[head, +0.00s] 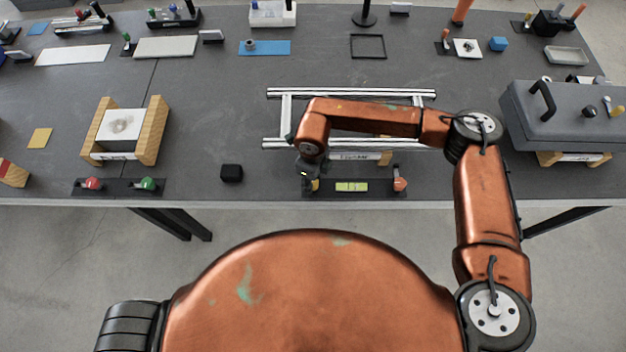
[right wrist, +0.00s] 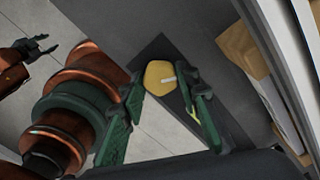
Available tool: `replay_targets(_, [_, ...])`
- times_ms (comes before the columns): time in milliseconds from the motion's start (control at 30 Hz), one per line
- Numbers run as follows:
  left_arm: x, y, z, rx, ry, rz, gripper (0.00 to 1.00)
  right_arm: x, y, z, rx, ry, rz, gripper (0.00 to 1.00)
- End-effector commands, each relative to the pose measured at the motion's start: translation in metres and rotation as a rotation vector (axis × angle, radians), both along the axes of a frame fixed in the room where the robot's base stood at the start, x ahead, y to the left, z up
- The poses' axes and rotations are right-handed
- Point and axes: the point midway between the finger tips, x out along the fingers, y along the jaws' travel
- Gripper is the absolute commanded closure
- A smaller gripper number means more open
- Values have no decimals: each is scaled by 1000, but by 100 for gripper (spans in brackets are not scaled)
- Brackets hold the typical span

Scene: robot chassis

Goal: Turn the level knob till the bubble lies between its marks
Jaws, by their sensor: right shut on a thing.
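The level is a yellow-green vial (head: 351,187) on a dark plate (head: 377,190) at the table's front edge. It is too small to tell where its bubble lies against the marks. A yellow knob (right wrist: 160,77) with a pale pointer line sits on the plate's left end, partly hidden by my right gripper in the head view. My right gripper (head: 308,180) is shut on that knob, with its green fingers on either side in the right wrist view (right wrist: 162,82). My left gripper (right wrist: 45,47) shows only in the right wrist view, empty with its fingers apart.
An orange knob (head: 400,184) stands at the plate's right end. A chrome rail frame (head: 285,143) lies just behind, under my right arm. A black cube (head: 232,172) and a panel with red and green knobs (head: 119,187) stand to the left. A grey case (head: 560,122) is at right.

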Motion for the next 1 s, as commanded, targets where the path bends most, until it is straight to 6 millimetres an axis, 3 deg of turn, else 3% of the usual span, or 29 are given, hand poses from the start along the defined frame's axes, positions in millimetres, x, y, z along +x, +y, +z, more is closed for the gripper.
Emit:
replay_targets(700, [-19, 0, -50, 0, 31, 1, 61, 1, 1, -2, 3, -2, 669, 95])
replay_targets(1000, [-25, 0, -64, 0, 41, 1, 61, 1, 0, -1, 1, -2, 874, 95])
